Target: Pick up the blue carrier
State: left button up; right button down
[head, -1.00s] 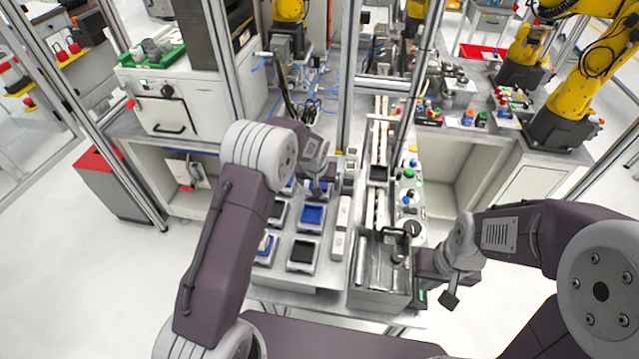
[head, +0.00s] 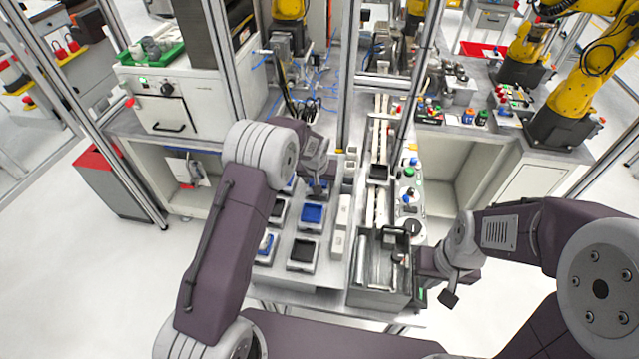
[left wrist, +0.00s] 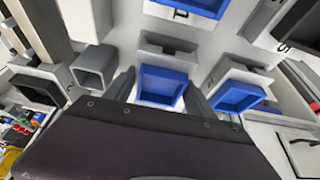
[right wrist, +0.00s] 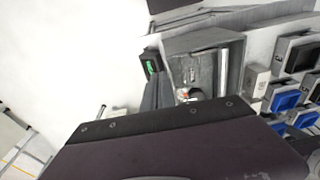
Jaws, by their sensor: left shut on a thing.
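A blue carrier (left wrist: 162,85), a small square open tray, sits between the two fingers of my left gripper (left wrist: 160,92) in the left wrist view. The fingers are closed on its sides. I cannot tell whether it is clear of its grey holder. In the head view my left gripper (head: 318,188) is over the fixture table and hides most of this carrier. Another blue carrier (head: 312,214) sits in a holder just in front of it. My right gripper (right wrist: 158,88) is shut and empty beside the grey open box (head: 378,292).
Another blue tray (left wrist: 238,97) stands close to the right finger in the left wrist view. A black tray (head: 302,252) sits in a front holder. A white block (head: 338,240) and the grey box lie to the right. Upright metal posts (head: 347,80) stand behind.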

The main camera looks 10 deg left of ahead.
aim_at(320, 181)
pick_arm(q)
jog(key=r+b, duration=0.1)
jog(key=r, duration=0.2)
jog(key=shift+w+d+r, duration=0.1)
jog(key=shift+w+r, duration=0.1)
jog(key=w+d+r+p, duration=0.4)
jog(key=w+d+r, duration=0.2)
jog(key=w+d, duration=0.1)
jog(key=shift+w+d+r, duration=0.15)
jog(key=shift+d+r, duration=0.25)
jog(key=shift+d, duration=0.35)
